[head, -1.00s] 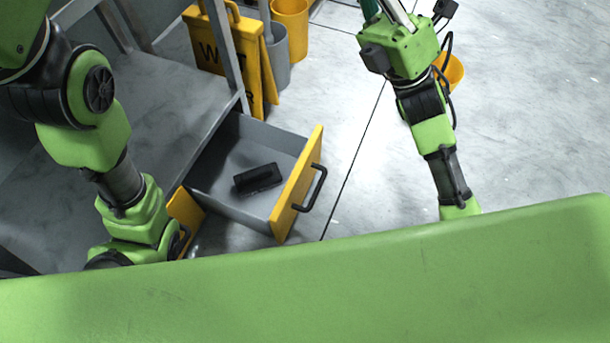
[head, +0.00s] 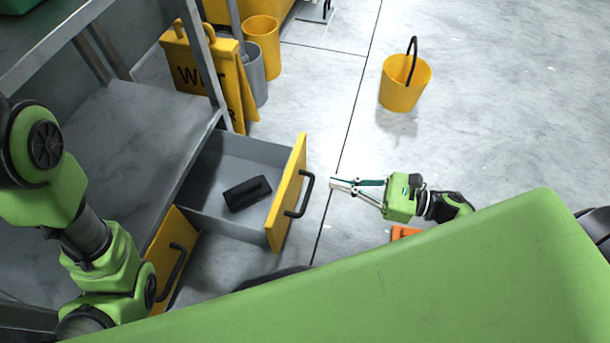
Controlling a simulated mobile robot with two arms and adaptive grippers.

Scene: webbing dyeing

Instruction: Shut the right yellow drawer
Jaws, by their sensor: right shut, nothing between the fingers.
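The yellow-fronted drawer (head: 287,192) on the right stands pulled out from under the grey bench. Its grey tray holds a black block-like object (head: 247,193). The drawer's black handle (head: 302,195) faces right. My right gripper (head: 336,184) is shut and empty, pointing left at the handle with a small gap of floor visible between them. A second yellow drawer front (head: 171,258) with a black handle sits to the lower left, flush or nearly flush with the bench. My left arm comes down at the left; its gripper is hidden.
A yellow wet-floor sign (head: 208,75), a grey bin (head: 252,74) and a yellow bin (head: 262,47) stand beyond the bench leg. A yellow bucket (head: 404,83) stands on the floor at the upper right.

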